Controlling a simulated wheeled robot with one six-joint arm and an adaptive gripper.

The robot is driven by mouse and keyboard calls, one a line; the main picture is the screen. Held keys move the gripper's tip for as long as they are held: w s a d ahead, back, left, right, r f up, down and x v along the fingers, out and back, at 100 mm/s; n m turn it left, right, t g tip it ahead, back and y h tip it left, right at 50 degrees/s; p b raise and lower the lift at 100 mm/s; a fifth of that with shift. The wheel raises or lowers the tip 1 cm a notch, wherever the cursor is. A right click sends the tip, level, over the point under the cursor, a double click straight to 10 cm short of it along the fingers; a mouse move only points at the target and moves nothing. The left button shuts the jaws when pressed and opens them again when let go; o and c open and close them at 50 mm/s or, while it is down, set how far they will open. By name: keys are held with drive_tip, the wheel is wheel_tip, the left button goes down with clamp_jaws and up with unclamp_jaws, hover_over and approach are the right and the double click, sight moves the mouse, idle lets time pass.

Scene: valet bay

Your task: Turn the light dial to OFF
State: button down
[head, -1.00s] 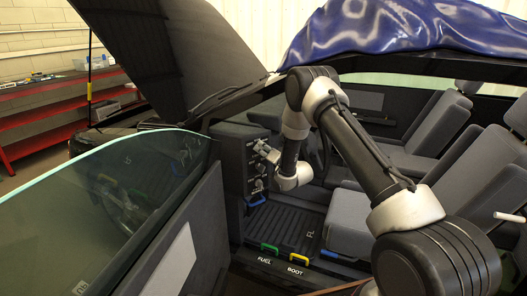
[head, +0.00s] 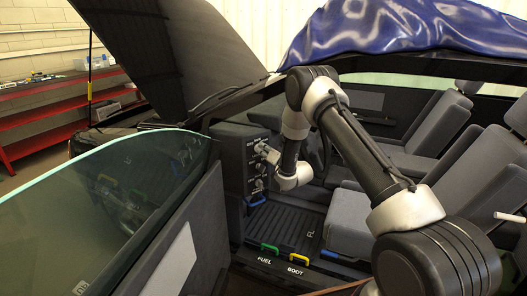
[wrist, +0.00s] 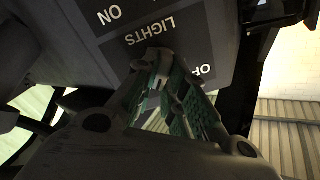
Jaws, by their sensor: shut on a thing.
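The dark control panel (head: 232,160) stands upright in the car's front footwell, with several small knobs on its face. In the wrist view the panel (wrist: 190,45) fills the top, with the words LIGHTS, ON and OFF printed on it upside down; OFF is partly covered by a finger. My gripper (head: 267,153) reaches the upper part of the panel from the right. In the wrist view my gripper (wrist: 168,72) is shut on the light dial, its green-lined fingers against the panel below the word LIGHTS. The dial is mostly hidden by the fingers, so its exact pointing is unclear.
A blue handle (head: 256,202) is low by the panel. The open door (head: 170,240) stands at left, the seats (head: 365,215) at right.

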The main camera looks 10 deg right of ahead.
drive_tip(key=n, duration=0.4)
drive_tip(key=shift+a, duration=0.1)
drive_tip(key=n, duration=0.4)
drive_tip(key=shift+s+a, duration=0.1)
drive_tip(key=n, duration=0.4)
drive_tip(key=shift+a, duration=0.1)
drive_tip(key=shift+s+n, duration=0.1)
drive_tip(key=shift+n, duration=2.1)
drive_tip(key=shift+a+f, duration=0.1)
drive_tip(key=c, duration=1.5)
unclamp_jaws()
drive_tip(key=v, duration=1.2)
